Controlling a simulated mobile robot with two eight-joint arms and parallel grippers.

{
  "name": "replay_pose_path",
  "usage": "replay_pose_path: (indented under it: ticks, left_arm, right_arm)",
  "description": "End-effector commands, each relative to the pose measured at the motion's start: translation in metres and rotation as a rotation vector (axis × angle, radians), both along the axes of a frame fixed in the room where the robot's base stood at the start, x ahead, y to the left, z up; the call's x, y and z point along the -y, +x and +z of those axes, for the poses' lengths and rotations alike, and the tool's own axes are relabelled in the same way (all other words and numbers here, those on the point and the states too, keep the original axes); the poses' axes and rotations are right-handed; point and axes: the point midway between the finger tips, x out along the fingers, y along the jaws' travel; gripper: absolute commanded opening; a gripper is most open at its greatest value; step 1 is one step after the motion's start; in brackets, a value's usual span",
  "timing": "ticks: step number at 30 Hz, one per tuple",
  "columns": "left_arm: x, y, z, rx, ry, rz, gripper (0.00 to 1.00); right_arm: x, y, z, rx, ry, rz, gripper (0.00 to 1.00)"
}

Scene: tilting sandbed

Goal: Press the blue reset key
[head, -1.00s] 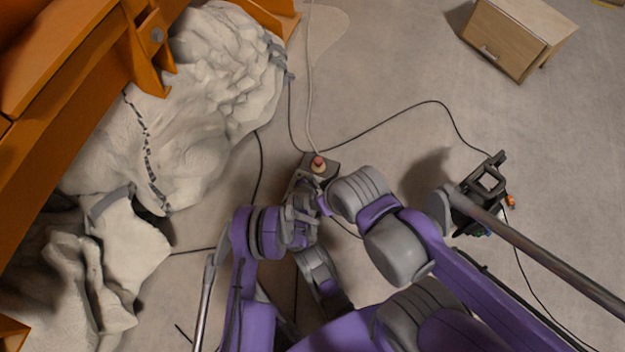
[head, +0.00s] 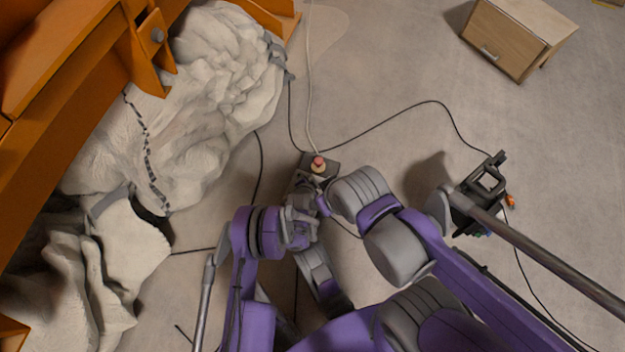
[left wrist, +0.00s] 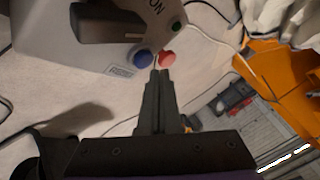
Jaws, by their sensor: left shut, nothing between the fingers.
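In the left wrist view the blue key (left wrist: 144,60) is a small round button on a light grey control box (left wrist: 55,38). A red key (left wrist: 168,58) sits just right of it. My left gripper (left wrist: 160,74) is shut and empty, its narrow tips just below the gap between the two keys. I cannot tell whether the tips touch the box. In the head view my left gripper (head: 304,187) is by the box, partly hidden by my arms. The red key (head: 318,162) shows there, but the blue key does not.
Orange framework (head: 60,90) and pale rock-like mass (head: 215,70) fill the left. Dark cables (head: 400,108) cross the floor. A wooden cabinet (head: 515,38) stands top right, with open floor between.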

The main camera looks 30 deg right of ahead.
Motion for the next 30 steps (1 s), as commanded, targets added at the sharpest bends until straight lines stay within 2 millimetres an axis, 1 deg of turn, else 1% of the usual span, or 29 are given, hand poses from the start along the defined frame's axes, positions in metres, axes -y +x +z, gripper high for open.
replay_pose_path:
  ticks: [11, 20, 30]
  left_arm:
    - [0.0, 0.0, -0.0002, 0.0, 0.0, 0.0, 0.0]
    - [-0.0001, 0.0001, -0.0083, 0.0, 0.0, 0.0, 0.0]
    - [-0.0001, 0.0, -0.0088, 0.0, 0.0, 0.0, 0.0]
  right_arm:
    - [0.0, 0.0, 0.0, 0.0, 0.0, 0.0, 0.55]
    - [0.0, 0.0, 0.0, 0.0, 0.0, 0.0, 0.55]
    - [0.0, 0.0, 0.0, 0.0, 0.0, 0.0, 0.55]
